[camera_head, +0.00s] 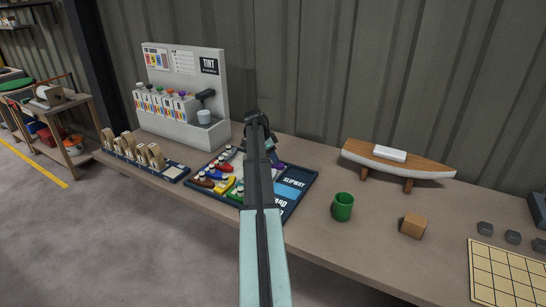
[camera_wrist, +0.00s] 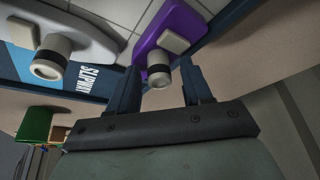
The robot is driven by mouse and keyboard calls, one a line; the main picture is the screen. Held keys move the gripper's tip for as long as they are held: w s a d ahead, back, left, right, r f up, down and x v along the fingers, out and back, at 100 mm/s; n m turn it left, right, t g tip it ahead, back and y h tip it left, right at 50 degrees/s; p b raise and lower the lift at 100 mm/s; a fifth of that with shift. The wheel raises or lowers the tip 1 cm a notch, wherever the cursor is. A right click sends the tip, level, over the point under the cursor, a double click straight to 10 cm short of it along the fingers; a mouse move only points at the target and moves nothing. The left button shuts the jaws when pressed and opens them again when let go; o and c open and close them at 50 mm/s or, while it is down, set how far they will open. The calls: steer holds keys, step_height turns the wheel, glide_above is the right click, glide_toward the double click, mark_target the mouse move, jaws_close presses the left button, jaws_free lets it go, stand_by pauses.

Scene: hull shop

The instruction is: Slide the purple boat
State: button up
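In the head view, a small part of the purple boat (camera_head: 279,169) shows beside my arm; the rest is hidden. My gripper (camera_wrist: 160,90) is open, with one finger on each side of the funnel. The left finger is close to the funnel; a gap shows at the right. I cannot tell whether either touches. The board (camera_head: 301,202) has a blue area marked SLIPWAY (camera_head: 290,188).
A grey boat (camera_wrist: 75,35) lies left of the purple one in the wrist view. Several coloured boats crowd the board's left half. A green cup (camera_head: 343,206), wooden block (camera_head: 412,226) and model hull (camera_head: 398,162) stand right of the board, with bare bench between.

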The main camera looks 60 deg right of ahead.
jaws_close()
stand_by(0.4)
steer(key=w, duration=1.2)
steer(key=shift+w, duration=0.25)
steer(key=shift+o, duration=0.4)
jaws_free()
